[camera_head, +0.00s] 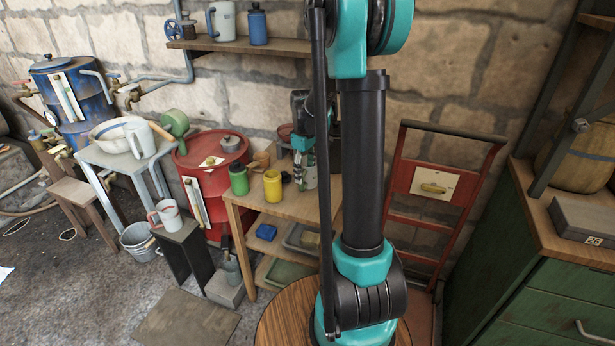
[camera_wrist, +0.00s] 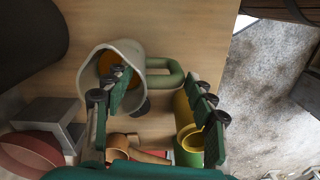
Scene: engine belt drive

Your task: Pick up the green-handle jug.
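The green-handle jug stands on a wooden table. In the wrist view its pale grey body (camera_wrist: 133,48) has a wide mouth, an orange-brown inside and a green loop handle (camera_wrist: 178,72) to the right. My gripper (camera_wrist: 160,82) is open above it. The left finger overlaps the jug's mouth and the right finger lies just right of the handle. I see no grip on the jug; whether a finger touches it I cannot tell. In the head view my gripper (camera_head: 303,148) points down over the table's back, where a pale body (camera_head: 310,178), likely the jug, is partly hidden.
A yellow mug (camera_head: 272,187) and a green mug (camera_head: 239,180) stand close by on the wooden table (camera_head: 290,206). In the wrist view the yellow mug (camera_wrist: 181,110) sits near my right finger. A red drum (camera_head: 215,170) stands left and a red hand truck (camera_head: 433,185) right.

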